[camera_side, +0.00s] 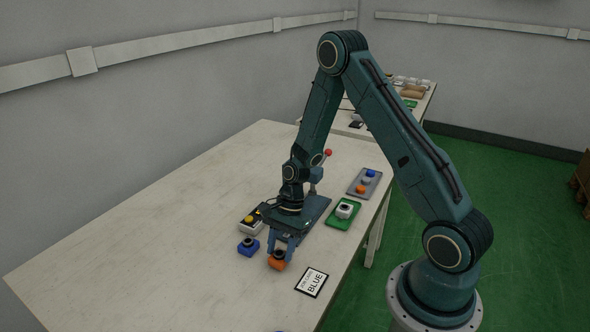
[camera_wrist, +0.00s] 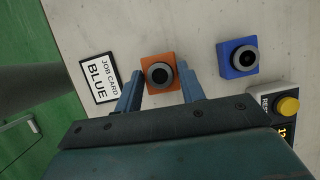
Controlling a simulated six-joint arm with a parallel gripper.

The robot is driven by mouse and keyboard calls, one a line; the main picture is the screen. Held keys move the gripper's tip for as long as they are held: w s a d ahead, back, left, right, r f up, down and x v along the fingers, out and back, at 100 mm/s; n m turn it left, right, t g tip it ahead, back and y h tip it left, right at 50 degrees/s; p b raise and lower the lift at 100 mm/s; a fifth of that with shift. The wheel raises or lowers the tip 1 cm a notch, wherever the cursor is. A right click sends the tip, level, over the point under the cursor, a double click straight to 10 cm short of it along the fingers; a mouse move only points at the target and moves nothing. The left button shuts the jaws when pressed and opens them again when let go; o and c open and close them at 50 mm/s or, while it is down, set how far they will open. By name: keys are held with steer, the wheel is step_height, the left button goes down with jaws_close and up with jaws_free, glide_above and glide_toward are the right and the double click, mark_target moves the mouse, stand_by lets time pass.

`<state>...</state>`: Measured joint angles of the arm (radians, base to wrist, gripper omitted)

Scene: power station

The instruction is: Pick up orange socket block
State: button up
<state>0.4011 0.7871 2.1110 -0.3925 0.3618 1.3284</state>
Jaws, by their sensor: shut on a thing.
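The orange socket block (camera_side: 276,263) is a small orange cube with a dark round socket on top. In the wrist view the orange socket block (camera_wrist: 150,62) sits between the fingertips of my gripper (camera_wrist: 160,84). In the side view my gripper (camera_side: 280,252) points down over the table and is shut on the orange block. The block is at or very near the table surface; I cannot tell whether it is lifted. Part of it is hidden by the fingers.
A blue socket block (camera_side: 248,246) stands left of the orange one. A box with a yellow button (camera_side: 250,222) is behind it. A job card reading BLUE (camera_side: 312,282) lies to the right. A green plate (camera_side: 340,222) and a grey tray (camera_side: 355,187) are farther back. The table's left side is clear.

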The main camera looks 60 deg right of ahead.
mark_target(281, 251)
step_height(281, 251, up, 19)
stand_by(0.6)
steer(key=shift+d+f, duration=0.1)
stand_by(0.5)
steer(key=w+d+f, duration=0.1)
steer(key=d+f, duration=0.4)
steer(key=d, duration=0.2)
steer(key=w+d+f, duration=0.2)
steer(key=d+f, duration=0.3)
steer(key=d, duration=0.3)
steer(key=shift+w+f, duration=0.25)
steer(key=shift+f, duration=0.15)
steer(key=shift+f, duration=0.15)
steer(key=shift+f, duration=2.9)
steer(key=shift+a+f, duration=0.1)
steer(key=shift+f, duration=0.5)
